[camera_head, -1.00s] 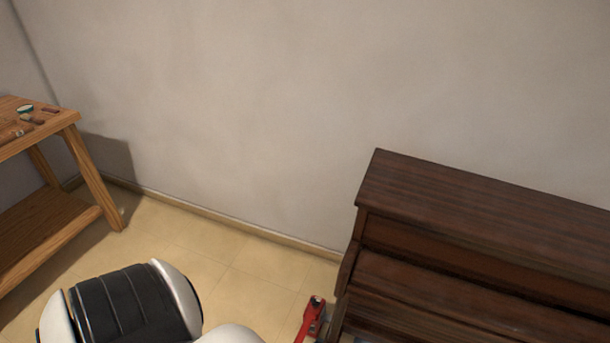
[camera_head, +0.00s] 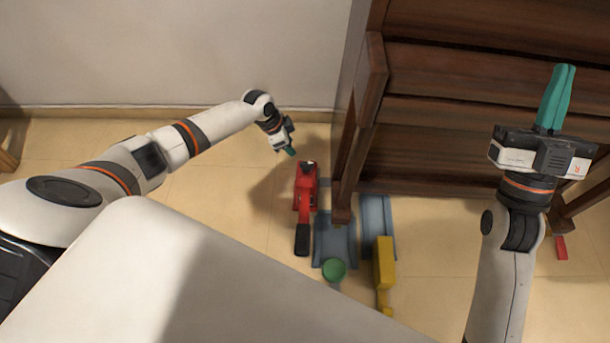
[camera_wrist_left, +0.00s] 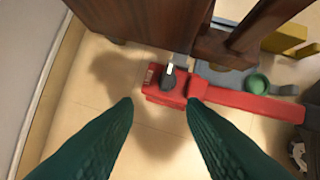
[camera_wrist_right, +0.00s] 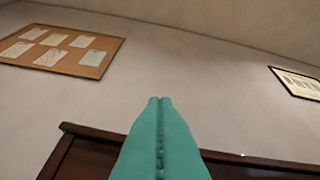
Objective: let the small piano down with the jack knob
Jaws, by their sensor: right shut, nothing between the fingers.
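The small dark wooden piano (camera_head: 470,70) stands against the wall; its side and leg also show in the left wrist view (camera_wrist_left: 140,20). A red jack (camera_head: 304,187) stands on the floor by the piano's left front leg. In the left wrist view the jack (camera_wrist_left: 222,97) lies ahead of the fingers, with a small dark knob (camera_wrist_left: 169,80) on it. My left gripper (camera_head: 290,151) is open and empty, just above and behind the jack; its fingertips (camera_wrist_left: 158,102) are apart from the knob. My right gripper (camera_head: 564,68) is shut and empty, raised in front of the piano.
Blue-grey ramp-like pieces (camera_head: 376,218), a yellow piece (camera_head: 384,262) and a green round piece (camera_head: 334,270) lie on the floor near the leg. A small red part (camera_head: 561,247) shows at the right. Floor left of the jack is clear. A cork board (camera_wrist_right: 62,50) hangs on the wall.

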